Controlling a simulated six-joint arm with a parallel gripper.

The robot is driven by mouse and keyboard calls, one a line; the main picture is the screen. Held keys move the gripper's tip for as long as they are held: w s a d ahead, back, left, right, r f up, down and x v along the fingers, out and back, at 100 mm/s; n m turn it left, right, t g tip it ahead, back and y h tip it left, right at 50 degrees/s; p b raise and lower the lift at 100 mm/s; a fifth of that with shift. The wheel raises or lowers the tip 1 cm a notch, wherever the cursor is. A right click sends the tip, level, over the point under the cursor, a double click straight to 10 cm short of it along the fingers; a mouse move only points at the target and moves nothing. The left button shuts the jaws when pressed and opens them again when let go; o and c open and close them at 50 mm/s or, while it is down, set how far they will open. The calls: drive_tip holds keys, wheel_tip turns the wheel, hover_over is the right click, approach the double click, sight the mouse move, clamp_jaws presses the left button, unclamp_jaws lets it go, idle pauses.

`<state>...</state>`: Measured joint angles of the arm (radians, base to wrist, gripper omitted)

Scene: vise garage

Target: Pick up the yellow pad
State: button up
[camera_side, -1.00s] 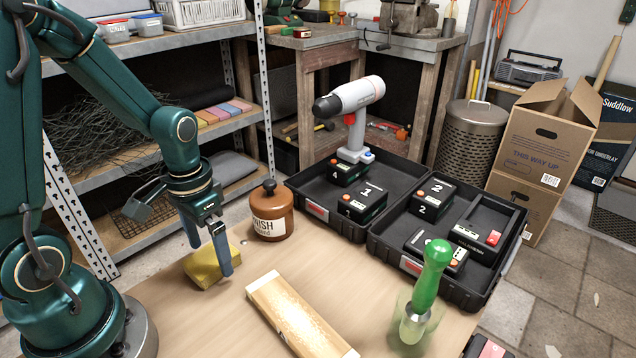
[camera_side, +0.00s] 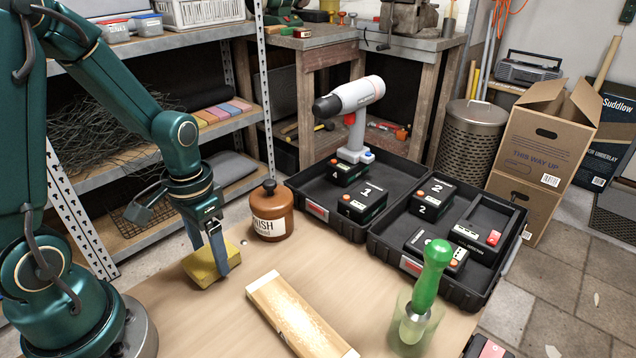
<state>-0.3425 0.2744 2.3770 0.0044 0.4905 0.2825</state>
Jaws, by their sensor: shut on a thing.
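The yellow pad (camera_side: 203,268) is a block at the back left of the wooden table. My gripper (camera_side: 210,258) points down over it with its fingers on either side, and it is shut on the pad. The near finger covers part of the pad's right side.
A brown varnish bottle (camera_side: 271,211) stands close to the right of the pad. A wooden plank (camera_side: 300,318) lies in front, and a green-handled tool stands in a clear jar (camera_side: 415,322). A black open case (camera_side: 400,262) with batteries is behind. Bare table lies between pad and plank.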

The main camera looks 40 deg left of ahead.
sight(211, 255)
drive_tip(key=shift+r, duration=0.65)
wheel_tip(211, 255, up, 2)
drive_tip(key=shift+w+r, duration=0.1)
drive_tip(key=shift+r, duration=0.1)
drive_tip(key=s+a+r, duration=0.7)
drive_tip(key=a, duration=0.2)
drive_tip(key=shift+s, duration=0.3)
